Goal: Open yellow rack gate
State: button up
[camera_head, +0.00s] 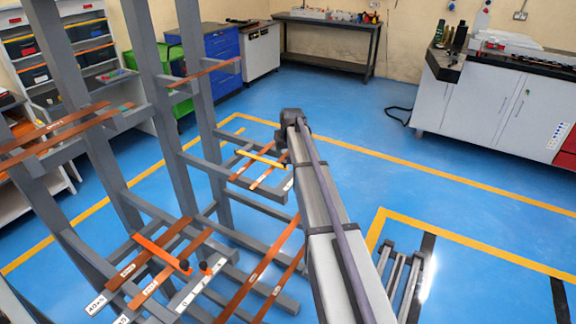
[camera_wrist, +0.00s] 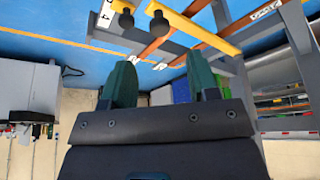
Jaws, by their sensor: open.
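The yellow rack gate (camera_head: 262,158) is a thin yellow bar on a middle level of the grey rack, just left of the end of my arm. In the wrist view the yellow gate (camera_wrist: 196,26) runs diagonally across the top, with a black knob (camera_wrist: 159,23) at its left end. My gripper (camera_wrist: 160,72) shows two green fingers, apart and empty. The gate is beyond the fingertips, and no contact shows. In the head view the fingers are hidden by my arm.
The grey rack posts (camera_head: 158,110) and copper bars (camera_head: 275,270) crowd the left. An orange gate (camera_head: 160,254) is on the lower level. A grey stand (camera_head: 398,280) is on the floor at lower right.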

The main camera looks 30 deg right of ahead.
aim_at(285, 161)
jog(key=b+x, duration=0.5)
jog(key=x, duration=0.2)
jog(key=shift+f, duration=0.35)
jog(key=shift+r, duration=0.15)
grip_shut()
